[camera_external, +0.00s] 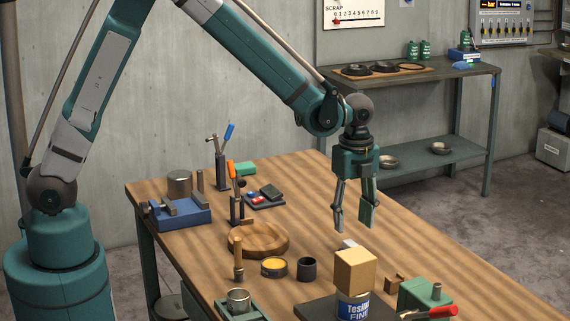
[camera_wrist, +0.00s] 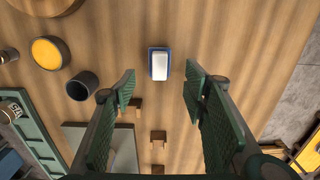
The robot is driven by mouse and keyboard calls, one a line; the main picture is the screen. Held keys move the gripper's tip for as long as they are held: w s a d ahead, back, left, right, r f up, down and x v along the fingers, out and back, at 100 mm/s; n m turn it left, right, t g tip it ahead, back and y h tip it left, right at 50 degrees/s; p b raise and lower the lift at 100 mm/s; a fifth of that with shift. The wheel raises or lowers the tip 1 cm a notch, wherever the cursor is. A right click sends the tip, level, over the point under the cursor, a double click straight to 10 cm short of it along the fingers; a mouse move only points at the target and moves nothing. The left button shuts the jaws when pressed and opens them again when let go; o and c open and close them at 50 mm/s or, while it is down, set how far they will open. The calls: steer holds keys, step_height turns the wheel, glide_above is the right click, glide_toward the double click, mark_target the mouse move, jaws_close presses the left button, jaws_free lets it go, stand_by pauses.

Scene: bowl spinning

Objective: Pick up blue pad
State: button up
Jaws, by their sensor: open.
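A small pad with a white top and a blue edge (camera_wrist: 159,64) lies flat on the wooden table in the wrist view. It sits ahead of the gap between my fingers, roughly centred. In the external view a small whitish piece (camera_external: 348,244), apparently the same pad, shows behind a wooden block, partly hidden. My gripper (camera_external: 352,222) is open and empty, pointing down above the table near that piece. In the wrist view my two fingers (camera_wrist: 160,92) stand wide apart with nothing between them.
A wooden block (camera_external: 355,271) rests on a blue-labelled can (camera_external: 352,306) close by. A dark cup (camera_external: 306,269), a yellow-topped tin (camera_external: 274,267) and a wooden bowl (camera_external: 258,250) stand to the left. A green block (camera_external: 424,294) is to the right. The table behind my gripper is clear.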

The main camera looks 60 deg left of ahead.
mark_target(351, 243)
steer(key=shift+f, duration=1.15)
steer(key=shift+f, duration=0.1)
steer(key=shift+f, duration=2.5)
steer(key=c, duration=0.9)
